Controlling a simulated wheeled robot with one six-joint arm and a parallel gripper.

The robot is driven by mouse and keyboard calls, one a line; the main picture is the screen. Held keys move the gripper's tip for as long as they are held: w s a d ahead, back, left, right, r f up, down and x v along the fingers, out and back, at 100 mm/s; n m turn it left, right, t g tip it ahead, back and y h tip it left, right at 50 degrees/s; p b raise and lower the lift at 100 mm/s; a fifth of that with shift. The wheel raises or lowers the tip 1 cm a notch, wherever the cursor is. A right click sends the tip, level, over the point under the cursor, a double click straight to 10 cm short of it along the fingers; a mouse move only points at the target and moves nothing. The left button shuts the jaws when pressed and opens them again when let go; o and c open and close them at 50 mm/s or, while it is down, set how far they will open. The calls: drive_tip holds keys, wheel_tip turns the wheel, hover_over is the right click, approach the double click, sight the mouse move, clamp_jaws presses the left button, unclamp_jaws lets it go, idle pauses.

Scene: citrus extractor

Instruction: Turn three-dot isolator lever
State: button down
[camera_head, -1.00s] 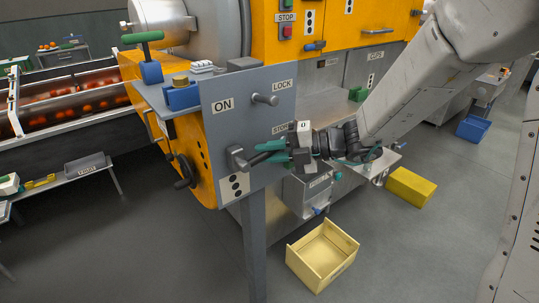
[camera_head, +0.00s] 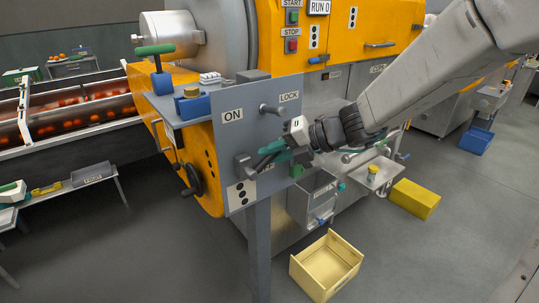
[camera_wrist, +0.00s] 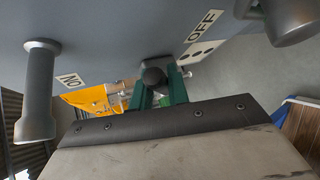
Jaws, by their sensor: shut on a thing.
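The three-dot isolator lever (camera_head: 256,165) is a dark handle on a hub at the lower part of the grey panel (camera_head: 245,145), above a white plate with three black dots (camera_head: 242,195). It slants up and to the right from its hub. My gripper (camera_head: 275,148) is shut on the lever, its green fingers around the handle. In the wrist view the lever's dark rounded part (camera_wrist: 153,76) sits between the green fingers (camera_wrist: 158,93). The handle's far end is partly hidden by the fingers. An OFF label (camera_wrist: 204,25) and the dot plate (camera_wrist: 196,53) lie beside it.
Another peg-like handle (camera_head: 271,110) sticks out near the LOCK label, above my gripper; a grey handle (camera_wrist: 38,95) shows close at left in the wrist view. An open yellow bin (camera_head: 327,265) stands on the floor below.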

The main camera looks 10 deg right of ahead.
drive_tip(key=c, duration=1.3)
unclamp_jaws()
drive_tip(key=shift+c, duration=0.2)
drive_tip(key=v, duration=0.8)
drive_tip(key=shift+f, duration=0.1)
